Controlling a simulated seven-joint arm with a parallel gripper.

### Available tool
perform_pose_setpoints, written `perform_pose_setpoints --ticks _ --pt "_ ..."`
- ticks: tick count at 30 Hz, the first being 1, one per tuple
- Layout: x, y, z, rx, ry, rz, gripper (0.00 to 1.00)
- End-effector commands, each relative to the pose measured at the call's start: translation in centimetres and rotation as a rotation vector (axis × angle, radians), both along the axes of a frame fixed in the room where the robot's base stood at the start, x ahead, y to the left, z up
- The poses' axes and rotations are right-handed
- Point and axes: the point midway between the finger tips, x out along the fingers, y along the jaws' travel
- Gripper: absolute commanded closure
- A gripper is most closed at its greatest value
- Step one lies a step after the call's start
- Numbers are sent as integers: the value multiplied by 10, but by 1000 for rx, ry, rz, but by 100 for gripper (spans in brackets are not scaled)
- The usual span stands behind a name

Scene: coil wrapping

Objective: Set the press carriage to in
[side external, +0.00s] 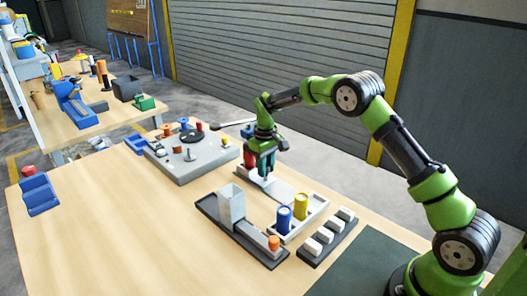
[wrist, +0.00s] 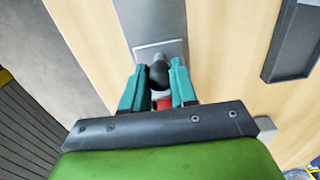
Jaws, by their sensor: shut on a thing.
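The press carriage looks like a pale plate (side external: 262,179) on a flat grey rail (side external: 283,192) beyond the block trays. In the wrist view the plate (wrist: 147,48) lies across the grey rail (wrist: 150,15), with a dark rounded knob (wrist: 158,75) standing at it. My gripper (side external: 265,172) is low over the near-wall end of the rail. Its teal fingers (wrist: 157,88) are shut on the knob, one on each side. A red part (wrist: 163,104) shows between the fingers, partly hidden. The fingers hide the knob in the side view.
A grey board with pegs and discs (side external: 195,158) stands left of my gripper. A dark tray with a grey block tower (side external: 231,205), a tray with blue and yellow cylinders (side external: 300,212) and a rack of white blocks (side external: 327,236) stand nearer.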

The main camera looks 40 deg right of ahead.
Motion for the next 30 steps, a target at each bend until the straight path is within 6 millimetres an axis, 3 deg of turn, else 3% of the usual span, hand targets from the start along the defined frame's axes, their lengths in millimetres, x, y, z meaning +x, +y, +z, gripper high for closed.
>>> perform_pose_setpoints --ticks 5,6,11,23,30 --pt "6 0 2 -4 -22 8 100" --pt "6 0 2 -4 -22 8 72" --pt "5 0 2 -3 -19 7 47" --pt "4 0 9 -4 -16 6 47" --pt "4 0 56 -4 -20 6 47"
